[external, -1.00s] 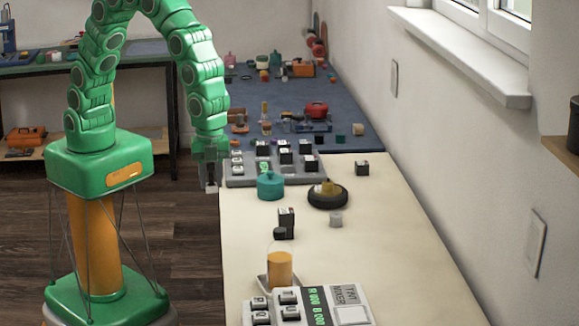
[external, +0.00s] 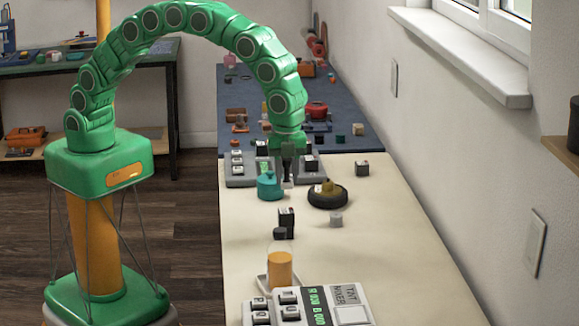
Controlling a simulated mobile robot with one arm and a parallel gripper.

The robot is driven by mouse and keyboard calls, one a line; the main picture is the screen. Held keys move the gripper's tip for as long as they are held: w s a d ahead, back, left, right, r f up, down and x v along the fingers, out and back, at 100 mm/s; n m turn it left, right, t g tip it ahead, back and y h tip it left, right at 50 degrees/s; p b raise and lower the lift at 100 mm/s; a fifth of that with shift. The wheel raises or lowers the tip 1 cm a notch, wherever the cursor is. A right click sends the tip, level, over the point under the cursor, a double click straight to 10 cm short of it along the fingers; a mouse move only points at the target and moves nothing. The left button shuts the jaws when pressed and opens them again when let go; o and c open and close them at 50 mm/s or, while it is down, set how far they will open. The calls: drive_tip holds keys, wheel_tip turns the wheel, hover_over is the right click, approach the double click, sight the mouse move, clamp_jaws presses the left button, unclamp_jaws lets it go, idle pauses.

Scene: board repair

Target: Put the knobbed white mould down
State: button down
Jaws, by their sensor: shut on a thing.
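My gripper (external: 288,176) hangs fingers down over the far part of the cream table, between a teal lidded pot and a dark round dish. It is shut on a small whitish piece, the knobbed white mould (external: 288,184), which shows just below the fingers. The mould is too small to make out its knob. I cannot tell whether it touches the table or hangs just above it.
The teal pot (external: 269,188) stands close on the left, the dark round dish (external: 328,196) close on the right. A grey keyed panel (external: 240,180) lies behind. The table's right side (external: 390,230) is clear.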

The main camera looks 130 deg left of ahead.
drive_tip(key=shift+w+a+f, duration=0.15)
drive_tip(key=shift+w+a, duration=0.05)
drive_tip(key=shift+w, duration=0.45)
drive_tip(key=shift+w+a+f, duration=0.35)
drive_tip(key=shift+w+f, duration=1.15)
drive_tip(key=shift+w, duration=0.55)
drive_tip(key=shift+w+a+f, duration=0.3)
drive_tip(key=shift+w+f, duration=1.15)
drive_tip(key=shift+w, duration=0.55)
drive_tip(key=shift+w+a+f, duration=0.35)
drive_tip(key=shift+w+f, duration=1.15)
drive_tip(key=shift+w, duration=0.55)
drive_tip(key=shift+w+f, duration=0.15)
drive_tip(key=shift+f, duration=0.1)
drive_tip(key=shift+w+f, duration=0.1)
drive_tip(key=shift+f, duration=1.55)
drive_tip(key=c, duration=0.8)
unclamp_jaws()
